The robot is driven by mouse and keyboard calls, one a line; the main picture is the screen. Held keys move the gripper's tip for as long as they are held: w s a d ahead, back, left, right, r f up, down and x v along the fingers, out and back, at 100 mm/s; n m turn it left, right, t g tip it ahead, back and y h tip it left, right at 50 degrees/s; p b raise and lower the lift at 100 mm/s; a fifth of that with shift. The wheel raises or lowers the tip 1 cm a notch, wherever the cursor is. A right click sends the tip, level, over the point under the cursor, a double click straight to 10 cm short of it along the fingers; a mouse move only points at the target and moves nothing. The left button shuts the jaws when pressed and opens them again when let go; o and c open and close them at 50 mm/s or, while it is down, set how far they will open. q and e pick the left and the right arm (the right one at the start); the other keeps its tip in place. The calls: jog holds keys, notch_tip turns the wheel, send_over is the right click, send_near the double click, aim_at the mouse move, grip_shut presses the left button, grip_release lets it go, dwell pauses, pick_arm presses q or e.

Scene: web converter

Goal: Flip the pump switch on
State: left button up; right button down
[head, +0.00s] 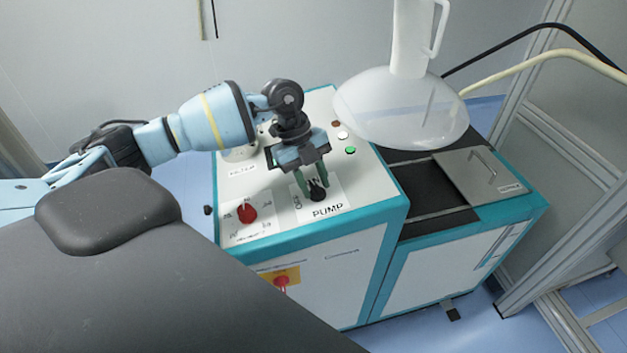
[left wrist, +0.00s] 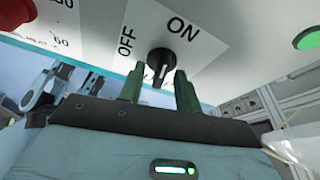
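In the left wrist view the knob (left wrist: 161,63) sits between the printed words OFF and ON. My left gripper (head: 312,184) reaches down to it from above. Its two green fingers (left wrist: 160,80) are apart, one on each side of the knob, with a visible gap at each side. The fingers partly cover the PUMP label in the wrist view. The knob's exact setting is hard to tell. My right gripper is not in view.
A red knob (head: 247,212) sits left of the pump switch. A green button (head: 350,150) and other small buttons lie behind it. A red button on yellow (head: 281,282) is on the front face. A large translucent funnel-shaped vessel (head: 402,105) hangs at the right.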

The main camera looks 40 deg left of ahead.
pick_arm(q)
grip_shut()
dwell(0.3)
jog(key=shift+m, duration=0.7)
jog(key=shift+m+g+y, duration=0.3)
jog(key=shift+m+g, duration=0.1)
jog(key=shift+m, duration=0.4)
grip_release()
